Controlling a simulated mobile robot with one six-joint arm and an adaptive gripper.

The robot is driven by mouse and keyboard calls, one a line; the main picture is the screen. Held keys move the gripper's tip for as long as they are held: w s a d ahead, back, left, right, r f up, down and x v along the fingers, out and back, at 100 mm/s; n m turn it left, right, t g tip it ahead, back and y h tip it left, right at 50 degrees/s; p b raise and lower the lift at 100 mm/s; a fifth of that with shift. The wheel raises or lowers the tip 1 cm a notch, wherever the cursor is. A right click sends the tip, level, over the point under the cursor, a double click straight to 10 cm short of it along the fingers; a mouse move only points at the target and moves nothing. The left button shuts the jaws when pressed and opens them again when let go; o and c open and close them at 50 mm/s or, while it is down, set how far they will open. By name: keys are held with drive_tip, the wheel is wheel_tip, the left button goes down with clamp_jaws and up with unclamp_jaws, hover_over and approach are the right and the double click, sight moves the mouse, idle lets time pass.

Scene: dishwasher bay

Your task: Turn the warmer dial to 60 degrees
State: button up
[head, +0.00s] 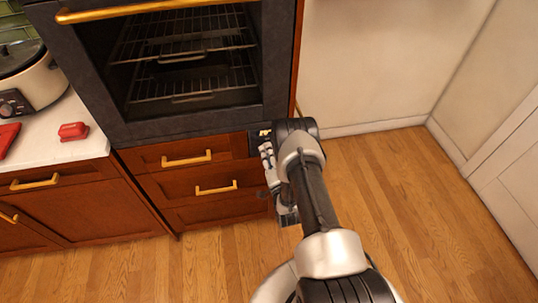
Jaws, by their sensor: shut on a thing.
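A round-bodied white cooker (38,84) with a dark lid stands on the counter at the far left, cut off by the picture edge. A dark dial (10,105) is on its front. Its marks are too small to read. No label shows whether this is the warmer. My gripper (268,152) is far to the right of it, low by the lower right corner of the oven. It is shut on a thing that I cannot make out. My wrist and forearm cover part of this spot.
The dark oven (195,127) shows wire racks inside and a gold handle (140,9) on top. Wooden drawers (165,186) with gold handles are below it. A red object (73,131) lies on the white counter (60,151). The wooden floor (415,210) at right is clear.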

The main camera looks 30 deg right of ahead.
drive_tip(key=shift+w+r+m+h+b, duration=0.1)
drive_tip(key=shift+m+h+b, duration=0.35)
drive_tip(key=shift+m, duration=4.85)
drive_tip(key=o, duration=1.1)
drive_tip(key=shift+c, duration=0.2)
